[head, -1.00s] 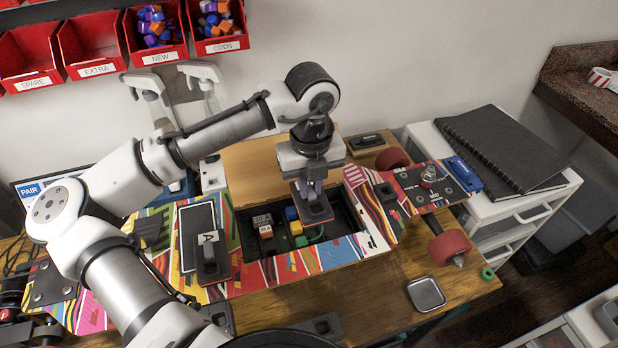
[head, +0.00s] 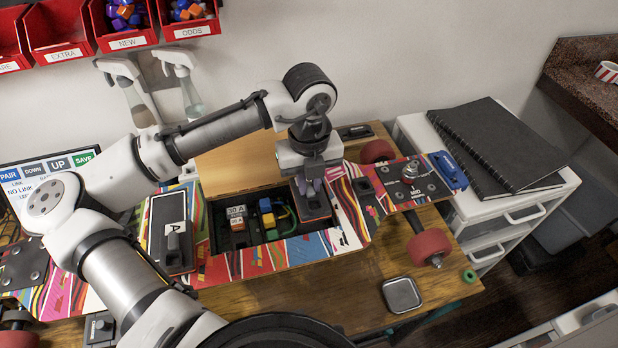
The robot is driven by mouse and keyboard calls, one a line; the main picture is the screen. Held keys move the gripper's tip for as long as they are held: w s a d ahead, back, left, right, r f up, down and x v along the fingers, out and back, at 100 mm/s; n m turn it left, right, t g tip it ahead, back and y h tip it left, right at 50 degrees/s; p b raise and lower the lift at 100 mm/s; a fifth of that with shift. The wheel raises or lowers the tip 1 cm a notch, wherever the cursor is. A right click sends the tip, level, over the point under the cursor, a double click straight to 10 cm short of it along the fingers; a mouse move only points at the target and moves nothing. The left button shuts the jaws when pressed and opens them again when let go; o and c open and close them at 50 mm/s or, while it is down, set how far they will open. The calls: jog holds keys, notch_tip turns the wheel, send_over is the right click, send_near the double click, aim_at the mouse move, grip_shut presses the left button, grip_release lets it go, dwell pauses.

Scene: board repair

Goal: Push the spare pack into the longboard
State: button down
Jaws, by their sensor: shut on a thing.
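The longboard (head: 347,222), with colourful stripes, lies across the workbench with an open dark bay (head: 262,240) in its middle. My gripper (head: 311,188) is shut on a dark pack with an orange edge (head: 315,207), which I take as the spare pack. The pack is at the right end of the bay; how deep it sits I cannot tell. Small orange, yellow and blue parts (head: 268,218) and a green wire show in the bay to its left. Another dark pack marked A (head: 172,238) is on the board left of the bay.
A wooden panel (head: 240,165) stands behind the bay. A red wheel (head: 428,246) juts out at the right. Spray bottles (head: 183,85) and a screen (head: 40,178) are at the back left.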

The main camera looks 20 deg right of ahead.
jog(key=shift+f+b, duration=1.9)
jog(key=shift+f, duration=0.75)
jog(key=shift+f+b, duration=0.3)
jog(key=shift+f, duration=0.75)
dwell(1.6)
jog(key=c, duration=1.1)
grip_release()
jog(key=shift+o, duration=0.2)
jog(key=shift+r, duration=0.2)
jog(key=shift+r+p, duration=1.25)
jog(key=shift+p, duration=0.05)
jog(key=shift+r, duration=0.2)
